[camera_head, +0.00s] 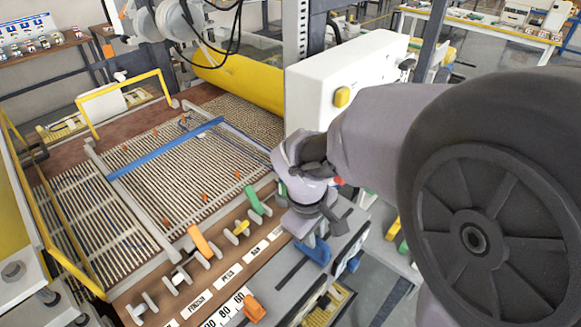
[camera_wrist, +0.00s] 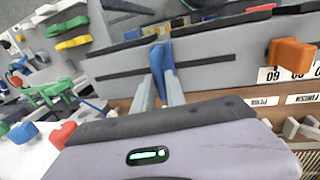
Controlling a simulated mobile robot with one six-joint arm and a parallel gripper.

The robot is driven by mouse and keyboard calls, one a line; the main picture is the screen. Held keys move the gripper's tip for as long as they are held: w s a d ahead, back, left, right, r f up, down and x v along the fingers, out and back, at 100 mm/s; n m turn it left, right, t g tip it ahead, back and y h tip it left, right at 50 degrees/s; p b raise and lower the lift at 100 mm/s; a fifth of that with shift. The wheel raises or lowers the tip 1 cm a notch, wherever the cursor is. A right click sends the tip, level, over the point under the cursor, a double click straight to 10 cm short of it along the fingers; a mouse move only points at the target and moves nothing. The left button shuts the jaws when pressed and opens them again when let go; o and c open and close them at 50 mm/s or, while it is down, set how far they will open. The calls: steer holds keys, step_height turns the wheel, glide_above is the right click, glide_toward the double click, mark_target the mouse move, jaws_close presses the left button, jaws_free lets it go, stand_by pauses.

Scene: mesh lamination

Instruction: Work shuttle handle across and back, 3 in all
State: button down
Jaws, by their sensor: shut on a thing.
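The blue handle (camera_head: 315,253), which I take for the shuttle handle, stands on the grey panel (camera_head: 330,268) at the bench's front edge. In the wrist view the blue handle (camera_wrist: 161,62) rises at a dark straight slot (camera_wrist: 215,66) that runs out on both sides of it. My gripper (camera_head: 311,240) reaches down over it, and its two fingers (camera_wrist: 160,92) are shut on the handle's near end. The handle's foot in the slot is partly hidden.
An orange handle (camera_head: 254,308) stands by a numbered scale (camera_head: 228,309). Orange, yellow and green levers (camera_head: 200,242) line the brown strip beside the slatted bed (camera_head: 150,180). A blue bar (camera_head: 165,148) crosses the bed. A white box with a yellow button (camera_head: 341,97) stands behind my gripper.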

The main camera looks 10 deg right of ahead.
stand_by(0.7)
steer(key=w+d, duration=0.1)
steer(key=d, duration=0.1)
steer(key=w+d+p, duration=0.1)
steer(key=w+d, duration=0.1)
steer(key=shift+d, duration=0.1)
steer(key=c, duration=1.4)
jaws_free()
steer(key=shift+o, duration=0.2)
steer(key=shift+r, duration=0.1)
step_height(320, 180, up, 17)
steer(key=s+a+p, duration=0.2)
steer(key=a+p, duration=0.1)
steer(key=p, duration=0.3)
